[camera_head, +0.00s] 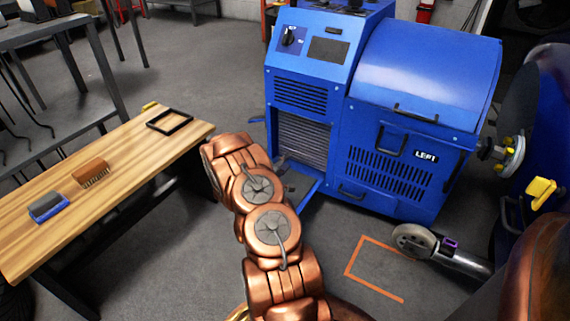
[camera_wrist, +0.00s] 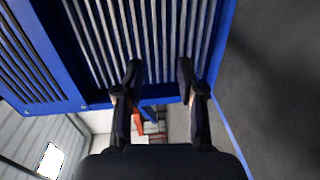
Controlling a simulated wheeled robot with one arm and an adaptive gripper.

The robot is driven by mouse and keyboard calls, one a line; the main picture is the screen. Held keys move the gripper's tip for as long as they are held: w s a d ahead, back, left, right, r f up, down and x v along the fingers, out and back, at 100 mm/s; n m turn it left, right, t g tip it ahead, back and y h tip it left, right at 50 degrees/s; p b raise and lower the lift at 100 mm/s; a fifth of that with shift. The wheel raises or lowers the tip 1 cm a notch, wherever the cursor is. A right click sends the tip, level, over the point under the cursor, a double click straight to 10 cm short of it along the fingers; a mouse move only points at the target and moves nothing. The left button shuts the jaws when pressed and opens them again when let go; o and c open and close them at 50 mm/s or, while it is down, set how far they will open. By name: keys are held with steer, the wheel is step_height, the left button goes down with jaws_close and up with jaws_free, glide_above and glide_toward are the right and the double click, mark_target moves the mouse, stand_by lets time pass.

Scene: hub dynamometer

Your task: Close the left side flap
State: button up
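The blue dynamometer (camera_head: 390,110) stands at the upper right in the head view, with a "LEFT" label on its front. Its left section has a slatted grille (camera_head: 303,142). A blue flap (camera_head: 308,185) sticks out low below the grille, folded down near the floor; my arm covers part of it. In the wrist view, my gripper (camera_wrist: 158,74) is open and empty in front of a slatted grille (camera_wrist: 150,40) with a blue frame. A thin blue edge (camera_wrist: 231,135) runs past the right finger; I cannot tell if it is the flap. The head view hides my fingertips.
A wooden bench (camera_head: 125,165) at the left holds a blue brush (camera_head: 48,206), a brown brush (camera_head: 91,173) and a black frame (camera_head: 169,121). A round-ended tool (camera_head: 415,240) lies near an orange floor marking (camera_head: 350,270).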

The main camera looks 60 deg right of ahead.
steer(key=a+r, duration=0.1)
steer(key=a, duration=1.1)
steer(key=shift+s, duration=0.2)
steer(key=shift+r, duration=0.15)
